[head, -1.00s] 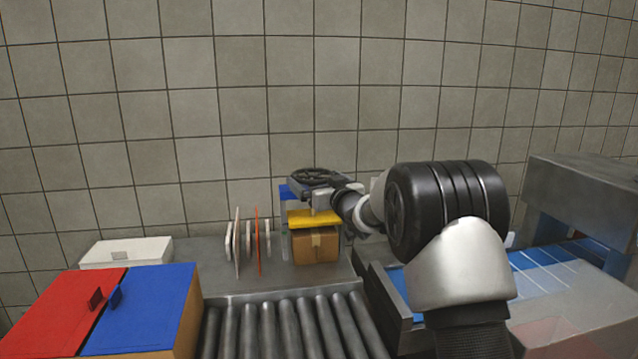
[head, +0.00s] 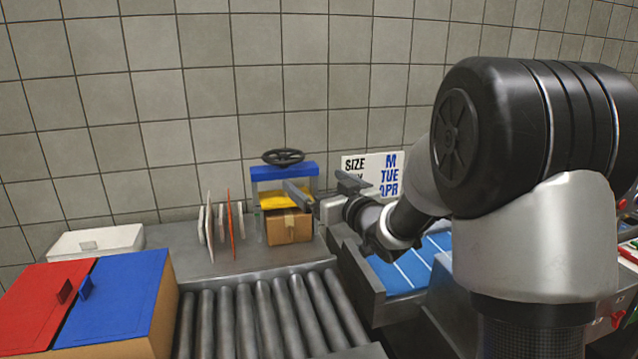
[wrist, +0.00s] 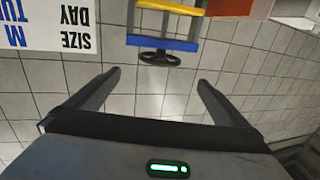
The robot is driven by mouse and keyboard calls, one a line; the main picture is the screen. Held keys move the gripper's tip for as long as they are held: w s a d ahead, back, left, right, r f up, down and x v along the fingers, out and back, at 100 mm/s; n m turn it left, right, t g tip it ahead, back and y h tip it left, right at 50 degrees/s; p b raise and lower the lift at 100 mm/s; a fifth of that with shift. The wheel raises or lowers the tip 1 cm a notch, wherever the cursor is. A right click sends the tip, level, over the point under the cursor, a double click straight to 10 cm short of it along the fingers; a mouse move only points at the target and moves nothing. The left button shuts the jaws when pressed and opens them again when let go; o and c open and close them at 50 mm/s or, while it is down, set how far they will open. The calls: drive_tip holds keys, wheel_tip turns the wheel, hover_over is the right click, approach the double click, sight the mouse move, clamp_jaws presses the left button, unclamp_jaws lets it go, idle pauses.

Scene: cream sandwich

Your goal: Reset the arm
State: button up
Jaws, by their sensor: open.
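My gripper (head: 325,190) is in the head view, in front of and a little right of the blue-topped press frame. In the wrist view my gripper (wrist: 158,95) shows two dark fingers spread wide apart with nothing between them. The gripper is open and empty. My arm reaches in from the right and hides part of the conveyor and wall behind it.
The press (head: 283,172) has a black handwheel, a yellow plate and a cardboard box (head: 289,226) beneath. Upright boards (head: 222,225) stand left of it. A size-and-date sign (head: 360,164), roller conveyor (head: 262,310), white box (head: 96,243) and red and blue lids (head: 125,300) surround it.

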drive_tip(key=shift+s, duration=0.15)
drive_tip(key=s+d+r+m+g+h, duration=0.1)
drive_tip(key=s+d+m+g+h, duration=0.1)
drive_tip(key=s+d+h, duration=0.4)
drive_tip(key=s+d+r+m+g+h, duration=0.15)
drive_tip(key=s+d, duration=0.25)
drive_tip(key=s, duration=0.5)
drive_tip(key=s+a+f+m+g, duration=0.1)
drive_tip(key=s+f+g, duration=0.3)
drive_tip(key=s, duration=0.8)
drive_tip(key=s+a+f+m+g, duration=0.1)
drive_tip(key=s+f+g, duration=0.2)
drive_tip(key=s, duration=0.9)
wheel_tip(320, 180, up, 19)
drive_tip(key=p, duration=1.9)
drive_tip(key=shift+w+d, duration=0.2)
drive_tip(key=shift+w, duration=0.05)
